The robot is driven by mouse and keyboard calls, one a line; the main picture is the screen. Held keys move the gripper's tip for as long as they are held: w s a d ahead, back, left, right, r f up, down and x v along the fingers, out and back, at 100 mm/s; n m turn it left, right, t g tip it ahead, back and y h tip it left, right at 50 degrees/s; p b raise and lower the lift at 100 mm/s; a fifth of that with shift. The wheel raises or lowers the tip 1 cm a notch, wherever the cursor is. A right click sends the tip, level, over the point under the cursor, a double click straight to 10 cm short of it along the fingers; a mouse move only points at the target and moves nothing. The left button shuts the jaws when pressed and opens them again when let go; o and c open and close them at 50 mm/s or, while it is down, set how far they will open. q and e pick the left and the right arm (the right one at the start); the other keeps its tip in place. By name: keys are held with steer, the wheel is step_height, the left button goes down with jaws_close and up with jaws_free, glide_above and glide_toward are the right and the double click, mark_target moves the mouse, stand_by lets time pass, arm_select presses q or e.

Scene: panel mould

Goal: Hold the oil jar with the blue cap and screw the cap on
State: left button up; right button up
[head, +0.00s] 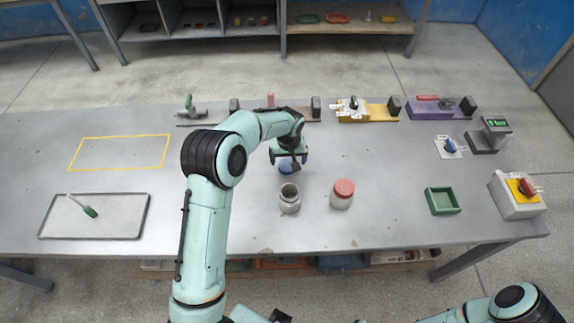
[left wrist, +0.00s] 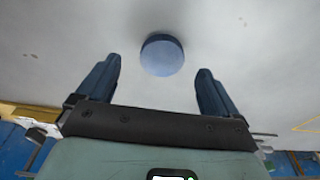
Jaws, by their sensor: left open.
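The blue cap (head: 285,168) lies on the table just behind the open grey jar (head: 289,201). In the left wrist view the round blue cap (left wrist: 162,55) lies on the bare table top, just beyond the fingertips and roughly centred between them. My left gripper (head: 289,158) points down over the cap and partly hides it in the head view. Its two blue fingers (left wrist: 158,78) are apart with nothing between them. The grey jar stands upright with its dark mouth uncovered. My right gripper is out of view; only part of the right arm shows at lower right.
A jar with a red cap (head: 342,194) stands right of the grey jar. A green tray (head: 443,201) and a switch box (head: 517,197) are farther right. A metal tray (head: 94,216) with a brush lies left. Clamp-like fixtures, including a yellow one (head: 372,111), line the back edge.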

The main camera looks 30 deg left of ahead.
mark_target(287, 165)
arm_select(q)
steer(key=f, duration=0.2)
steer(key=a+f, duration=0.1)
steer(key=f, duration=0.1)
steer(key=shift+w+f, duration=0.1)
steer(key=shift+w, duration=0.3)
steer(key=c, duration=1.1)
